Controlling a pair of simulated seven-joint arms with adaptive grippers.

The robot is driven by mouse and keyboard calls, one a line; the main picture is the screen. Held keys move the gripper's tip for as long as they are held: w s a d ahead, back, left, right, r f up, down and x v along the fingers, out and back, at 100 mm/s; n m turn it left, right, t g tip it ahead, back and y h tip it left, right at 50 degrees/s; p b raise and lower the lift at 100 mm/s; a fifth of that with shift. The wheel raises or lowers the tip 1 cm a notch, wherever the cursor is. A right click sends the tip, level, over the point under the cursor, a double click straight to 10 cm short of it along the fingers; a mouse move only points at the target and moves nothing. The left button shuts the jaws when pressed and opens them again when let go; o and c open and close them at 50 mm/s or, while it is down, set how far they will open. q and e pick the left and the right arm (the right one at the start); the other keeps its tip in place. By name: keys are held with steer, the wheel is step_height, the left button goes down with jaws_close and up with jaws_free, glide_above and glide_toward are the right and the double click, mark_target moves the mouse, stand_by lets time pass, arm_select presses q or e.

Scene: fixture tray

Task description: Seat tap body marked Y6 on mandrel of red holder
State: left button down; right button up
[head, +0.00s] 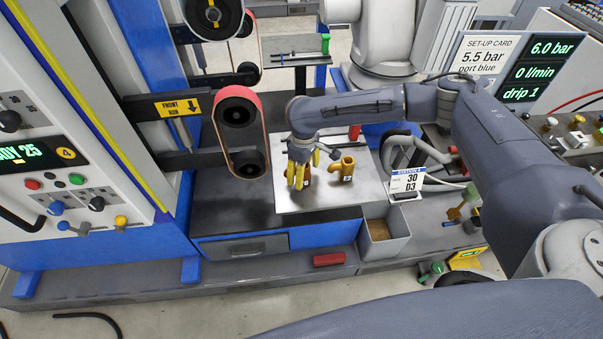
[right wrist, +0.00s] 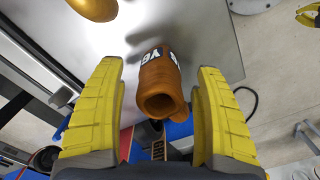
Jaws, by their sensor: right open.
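The bronze-brown tap body (right wrist: 160,88) lies between my right gripper's yellow fingers in the right wrist view, with gaps on both sides. Its label is upside down and partly cut off; it looks like Y6. In the head view the right gripper (head: 303,170) is open and low over the metal plate, its fingers around this tap body (head: 307,181) and partly hiding it. A second, yellower tap body (head: 343,167) stands just to the right. A red piece (head: 354,132) shows behind my forearm; I cannot tell whether it is the red holder. No mandrel is clearly visible. My left gripper is out of view.
The metal plate (head: 325,202) has bare room at its front. A belt arm with a red-edged belt (head: 238,138) stands close on the left. A grey bin (head: 384,240) and a station card (head: 406,180) are to the right. A red block (head: 328,259) lies on the base in front.

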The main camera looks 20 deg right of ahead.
steer(key=shift+f, duration=1.6)
steer(key=shift+o, duration=0.2)
jaws_close()
